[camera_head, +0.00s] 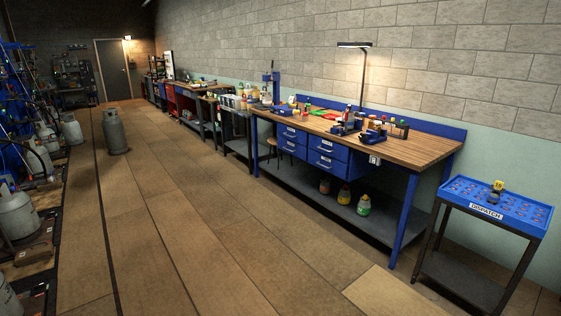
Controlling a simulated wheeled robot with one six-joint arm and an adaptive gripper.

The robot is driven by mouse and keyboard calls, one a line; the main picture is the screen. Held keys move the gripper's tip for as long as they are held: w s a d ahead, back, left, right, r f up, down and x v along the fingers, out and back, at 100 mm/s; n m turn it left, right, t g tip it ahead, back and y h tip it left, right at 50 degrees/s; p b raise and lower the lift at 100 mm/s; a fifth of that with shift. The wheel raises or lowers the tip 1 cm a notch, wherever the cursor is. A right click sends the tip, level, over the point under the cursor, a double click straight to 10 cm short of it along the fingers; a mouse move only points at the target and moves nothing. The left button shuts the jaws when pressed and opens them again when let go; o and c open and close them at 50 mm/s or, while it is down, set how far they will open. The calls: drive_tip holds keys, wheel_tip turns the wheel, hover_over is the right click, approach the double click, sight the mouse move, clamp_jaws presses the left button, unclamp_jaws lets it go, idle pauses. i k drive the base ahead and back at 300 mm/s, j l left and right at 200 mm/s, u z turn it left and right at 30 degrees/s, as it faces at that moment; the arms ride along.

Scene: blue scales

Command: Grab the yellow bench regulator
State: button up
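I cannot single out the yellow bench regulator with certainty; the items on the workbench are small. The long workbench (420,147) has a wooden top, blue legs and blue drawers, and stands along the right wall. Several small items in red, green, yellow, blue and black sit on its top. To its right, a blue tray marked DISPATCH (528,210) tops a dark cart. A small item with a yellow numbered top (498,185) stands on that tray; whether it is a regulator or a marker is unclear. My gripper is not in view.
Bottles with coloured tops (363,206) stand on the workbench's lower shelf. A stool (272,147) is at the bench's far end. Grey gas cylinders (115,132) stand at the left, one out on the floor. The wooden floor (200,220) in the middle is clear.

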sight(296, 112)
drive_tip(key=i+z, duration=0.1)
drive_tip(key=i, duration=4.1)
